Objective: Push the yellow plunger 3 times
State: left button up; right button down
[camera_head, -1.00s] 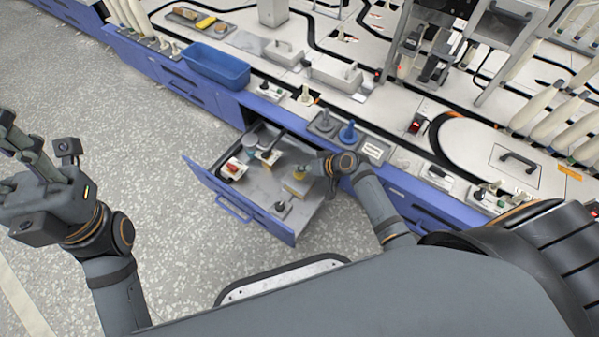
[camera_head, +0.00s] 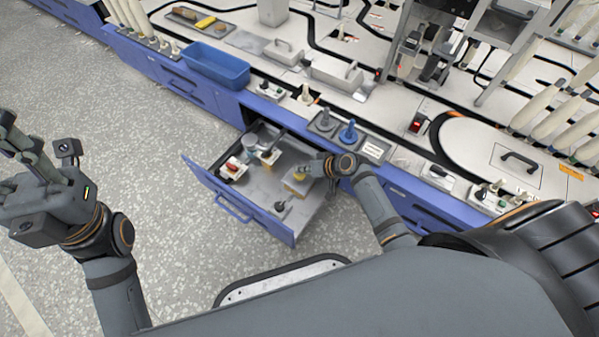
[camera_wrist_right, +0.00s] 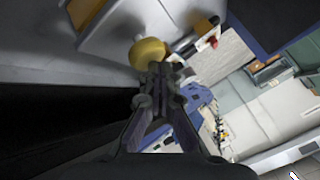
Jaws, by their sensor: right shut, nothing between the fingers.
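The yellow plunger (camera_head: 299,173) stands on a pale block inside the open drawer (camera_head: 240,207). In the right wrist view its round yellow knob (camera_wrist_right: 147,52) shows just beyond the fingertips. My right gripper (camera_head: 309,169) is over the drawer, right beside the plunger, with its fingers shut and empty. In the wrist view the closed fingertips (camera_wrist_right: 160,68) overlap the knob's edge; I cannot tell whether they touch it. My left gripper (camera_head: 18,140) is open and empty, above the floor at the far left.
The drawer also holds a block with a red part (camera_head: 232,168), a grey and white piece (camera_head: 268,155) and a small dark-knobbed part (camera_head: 281,206). A blue bin (camera_head: 215,66) and a blue knob (camera_head: 348,132) are on the bench behind. Floor left of the drawer is clear.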

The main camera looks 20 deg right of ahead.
jog(key=shift+f+b, duration=0.35)
jog(key=shift+f, duration=0.3)
jog(key=shift+s+r, duration=0.1)
jog(key=shift+r, duration=0.05)
dwell(0.5)
jog(key=shift+r+p, duration=1.35)
jog(key=shift+p, duration=0.15)
notch_tip(320, 180, up, 5)
jog(key=p, duration=0.5)
jog(key=shift+r, duration=0.1)
dwell(0.9)
